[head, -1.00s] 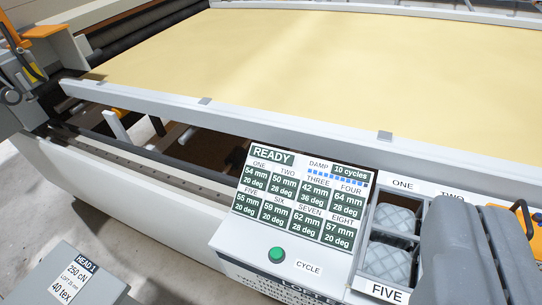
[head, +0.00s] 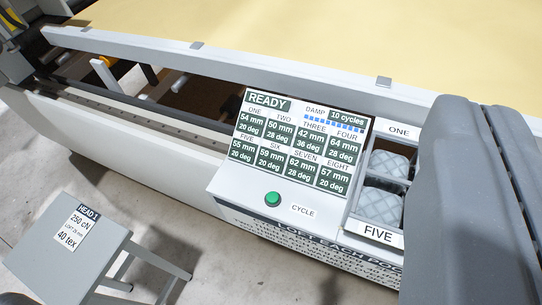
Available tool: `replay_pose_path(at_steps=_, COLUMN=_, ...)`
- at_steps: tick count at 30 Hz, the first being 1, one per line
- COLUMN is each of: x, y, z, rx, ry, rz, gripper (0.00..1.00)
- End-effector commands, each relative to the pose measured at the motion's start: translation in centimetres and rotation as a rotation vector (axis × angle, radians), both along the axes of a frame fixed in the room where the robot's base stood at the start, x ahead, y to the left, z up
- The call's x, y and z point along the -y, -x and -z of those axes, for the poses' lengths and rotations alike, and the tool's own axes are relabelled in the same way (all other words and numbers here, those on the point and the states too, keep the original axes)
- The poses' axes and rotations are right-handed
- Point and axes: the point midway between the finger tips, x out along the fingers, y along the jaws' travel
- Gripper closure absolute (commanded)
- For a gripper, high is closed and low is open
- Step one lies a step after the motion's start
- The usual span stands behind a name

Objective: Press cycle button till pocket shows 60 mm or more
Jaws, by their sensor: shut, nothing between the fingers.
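The green cycle button (head: 273,199) sits on the sloped white panel, left of its CYCLE label (head: 303,210). The display (head: 300,145) above it reads READY and DAMP 10 cycles. Pockets read ONE 54 mm, TWO 50, THREE 42, FOUR 64, FIVE 55, SIX 59, SEVEN 62, EIGHT 57. My grey gripper (head: 482,108) is shut and empty at the right side of the picture, well right of the button and not touching it. It covers the right part of the pocket box.
Pockets with grey quilted pads (head: 380,205) lie right of the display, by the FIVE label (head: 378,234). A grey HEAD 1 stand (head: 60,250) is at lower left. The gantry's white rail (head: 200,62) and yellow fabric (head: 300,30) lie behind. Floor shows at lower middle.

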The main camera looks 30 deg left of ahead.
Motion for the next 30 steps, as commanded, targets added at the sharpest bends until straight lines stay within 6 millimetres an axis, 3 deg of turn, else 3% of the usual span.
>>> replay_pose_path(at_steps=8, x=-2.2, y=-5.8, z=5.1, rx=-0.085, ry=0.103, rz=-0.052, gripper=1.0)
replay_pose_path(at_steps=18, x=-6.9, y=-13.8, z=15.4, rx=-0.219, ry=0.297, rz=-0.17, gripper=1.0)
replay_pose_path(at_steps=24, x=-9.9, y=-17.2, z=22.3, rx=-0.291, ry=0.415, rz=-0.253, gripper=1.0)
replay_pose_path(at_steps=30, x=-13.1, y=-19.3, z=29.5, rx=-0.359, ry=0.533, rz=-0.348, gripper=1.0)
